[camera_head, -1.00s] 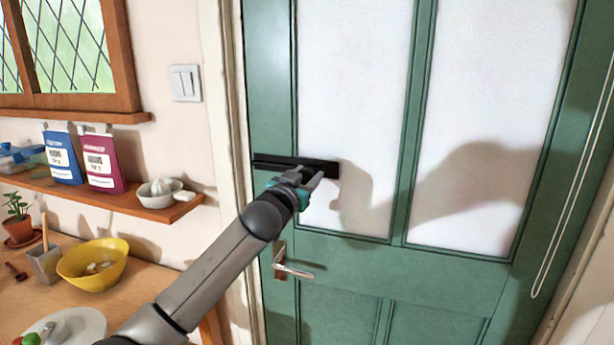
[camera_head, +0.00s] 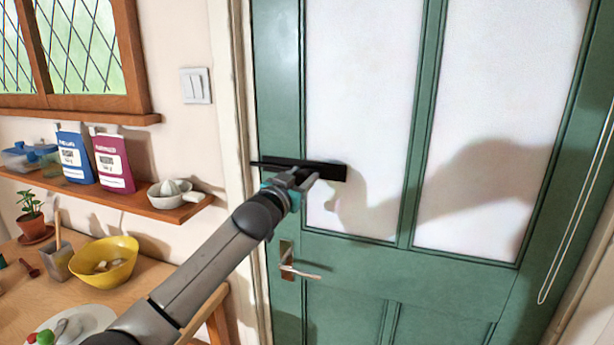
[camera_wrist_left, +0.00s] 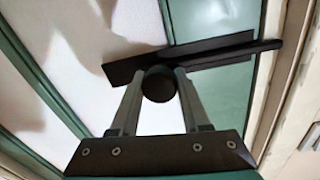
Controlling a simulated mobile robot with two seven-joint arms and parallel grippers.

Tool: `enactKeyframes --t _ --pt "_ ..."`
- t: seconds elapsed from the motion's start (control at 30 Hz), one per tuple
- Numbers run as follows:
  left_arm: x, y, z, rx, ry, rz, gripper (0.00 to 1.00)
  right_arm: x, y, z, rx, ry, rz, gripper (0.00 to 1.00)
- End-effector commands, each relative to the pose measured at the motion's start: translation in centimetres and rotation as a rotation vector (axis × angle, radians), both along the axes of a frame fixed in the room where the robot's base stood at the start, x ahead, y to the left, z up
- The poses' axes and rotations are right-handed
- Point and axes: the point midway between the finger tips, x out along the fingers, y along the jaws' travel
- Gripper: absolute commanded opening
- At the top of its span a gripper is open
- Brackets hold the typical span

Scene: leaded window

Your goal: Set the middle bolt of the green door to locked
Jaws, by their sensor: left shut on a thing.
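The green door (camera_head: 400,262) fills the right of the head view. A black bolt (camera_head: 330,172) lies level across its left stile, at about the height of the lower part of the glass. My left gripper (camera_head: 308,180) is at the bolt, its fingers over the plate. In the left wrist view, the gripper (camera_wrist_left: 158,95) is shut on the bolt's round black knob (camera_wrist_left: 158,84). My right gripper is out of view.
A lever handle (camera_head: 296,268) sits below the bolt. A pull cord (camera_head: 575,225) hangs at the right. At the left are a wooden shelf (camera_head: 120,198) with packets and a juicer, and a table with a yellow bowl (camera_head: 104,263). A light switch (camera_head: 195,86) is on the wall.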

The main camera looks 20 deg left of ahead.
Motion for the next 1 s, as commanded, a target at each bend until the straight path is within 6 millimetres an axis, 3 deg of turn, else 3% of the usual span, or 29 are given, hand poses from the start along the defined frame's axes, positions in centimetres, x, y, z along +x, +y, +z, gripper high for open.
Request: enactKeyframes --t 0.03,0.3,0.67,1.0 --pt "0.0 0.4 0.0 0.003 0.001 0.008 0.47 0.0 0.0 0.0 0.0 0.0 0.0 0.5" --pt "0.0 0.3 0.0 0.003 0.002 0.006 0.77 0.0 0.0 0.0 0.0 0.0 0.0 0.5" --pt "-0.3 0.2 0.0 0.002 0.0 0.004 0.77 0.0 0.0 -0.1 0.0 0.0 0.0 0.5" --pt "-3.8 0.5 -0.1 0.002 0.001 0.003 0.77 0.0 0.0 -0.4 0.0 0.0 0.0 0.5"
